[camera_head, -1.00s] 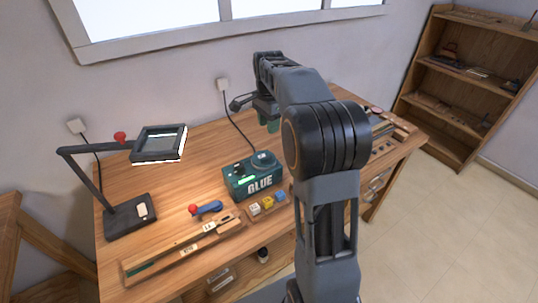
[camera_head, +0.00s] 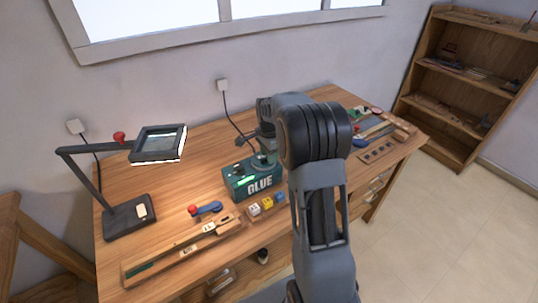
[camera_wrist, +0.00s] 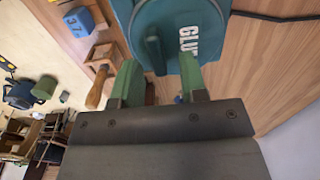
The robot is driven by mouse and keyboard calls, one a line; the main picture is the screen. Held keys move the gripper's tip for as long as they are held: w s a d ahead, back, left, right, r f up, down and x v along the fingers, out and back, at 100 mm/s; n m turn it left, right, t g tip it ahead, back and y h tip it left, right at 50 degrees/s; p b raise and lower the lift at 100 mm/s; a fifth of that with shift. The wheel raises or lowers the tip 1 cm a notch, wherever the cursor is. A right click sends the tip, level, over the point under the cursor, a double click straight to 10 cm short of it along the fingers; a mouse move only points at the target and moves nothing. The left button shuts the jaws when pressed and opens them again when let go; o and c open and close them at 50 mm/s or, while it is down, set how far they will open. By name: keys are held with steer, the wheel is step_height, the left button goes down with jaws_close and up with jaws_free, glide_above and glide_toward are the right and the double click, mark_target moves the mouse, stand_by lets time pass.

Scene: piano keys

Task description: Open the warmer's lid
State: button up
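The glue warmer (camera_head: 237,187) is a teal box marked GLUE, standing near the middle of the bench. Its round teal lid (camera_wrist: 178,18) fills the top middle of the wrist view, with a raised bar handle (camera_wrist: 154,52) on it. The lid looks closed. My gripper (camera_wrist: 159,80) is open, its two green fingertips spread on either side of the handle, with visible gaps. In the head view my gripper (camera_head: 264,158) is over the top of the warmer and hides part of the lid. Whether a fingertip touches the lid cannot be told.
A black lamp with a framed head (camera_head: 158,144) stands to the left. A cord (camera_head: 230,122) runs behind the warmer.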

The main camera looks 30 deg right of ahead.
steer(key=shift+f, duration=0.25)
steer(key=shift+c, duration=0.3)
jaws_close()
